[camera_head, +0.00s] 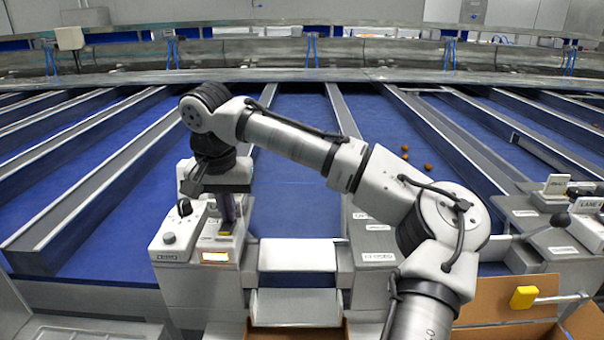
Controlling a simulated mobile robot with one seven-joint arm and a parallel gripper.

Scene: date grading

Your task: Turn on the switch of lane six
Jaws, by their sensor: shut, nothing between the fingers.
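A grey control box (213,275) stands at the front of a blue lane, left of the middle. Its front has a lit orange panel (214,257), and a yellow part (224,233) shows on its top. My gripper (228,214) points down over this box, shut and empty. Its fingers hide part of the box top, and I cannot tell whether they touch it. Just left is a unit with a round grey button (169,238) and a black knob (184,207). The labels here are too small to read, so I cannot tell which is the lane six switch.
Blue lanes with grey dividers (345,112) run to the back. Several brown dates (404,157) lie on one lane.

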